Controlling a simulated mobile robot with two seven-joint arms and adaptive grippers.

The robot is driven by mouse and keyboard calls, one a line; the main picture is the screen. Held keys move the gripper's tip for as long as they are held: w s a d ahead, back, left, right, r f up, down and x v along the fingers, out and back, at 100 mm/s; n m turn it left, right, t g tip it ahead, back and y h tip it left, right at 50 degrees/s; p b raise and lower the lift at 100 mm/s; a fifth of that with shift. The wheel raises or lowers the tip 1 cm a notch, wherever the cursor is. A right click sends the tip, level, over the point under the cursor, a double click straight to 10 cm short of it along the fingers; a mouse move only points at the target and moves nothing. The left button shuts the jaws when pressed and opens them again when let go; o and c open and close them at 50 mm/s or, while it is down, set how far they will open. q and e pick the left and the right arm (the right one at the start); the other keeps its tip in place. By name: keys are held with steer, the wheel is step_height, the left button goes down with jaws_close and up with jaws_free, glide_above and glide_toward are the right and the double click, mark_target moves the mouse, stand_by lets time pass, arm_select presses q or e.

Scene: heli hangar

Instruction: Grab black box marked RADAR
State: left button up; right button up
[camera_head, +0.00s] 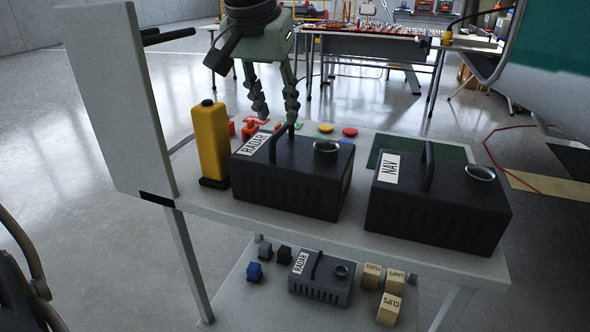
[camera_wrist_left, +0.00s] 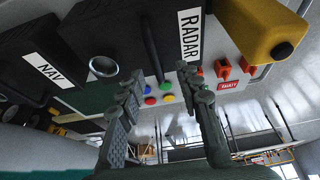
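The black box marked RADAR (camera_head: 290,185) stands on the cart's top, with a black handle (camera_head: 276,143) and a round dial. My left gripper (camera_head: 275,112) is above the box's far edge, fingers pointing down and spread with nothing between them. In the left wrist view the gripper (camera_wrist_left: 160,88) is open and the RADAR box (camera_wrist_left: 185,12) with its handle (camera_wrist_left: 152,45) lies beyond the fingertips. The handle appears between the fingers in line of sight; contact is not visible.
A black NAV box (camera_head: 435,205) stands right of it; a yellow bottle-like object (camera_head: 210,145) stands left. A smaller grey RADAR box (camera_head: 320,280) and small blocks sit on the lower shelf (camera_head: 235,300). A white upright panel (camera_head: 115,100) rises at the cart's left end. Coloured buttons lie behind.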

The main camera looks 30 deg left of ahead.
mark_target(282, 127)
arm_select(q)
steer(key=x, duration=0.5)
steer(key=shift+s+d+f, duration=0.2)
steer(key=shift+d+f, duration=0.1)
steer(key=shift+f, duration=0.05)
jaws_close()
steer(key=shift+w+r, duration=0.1)
steer(key=shift+r, duration=0.15)
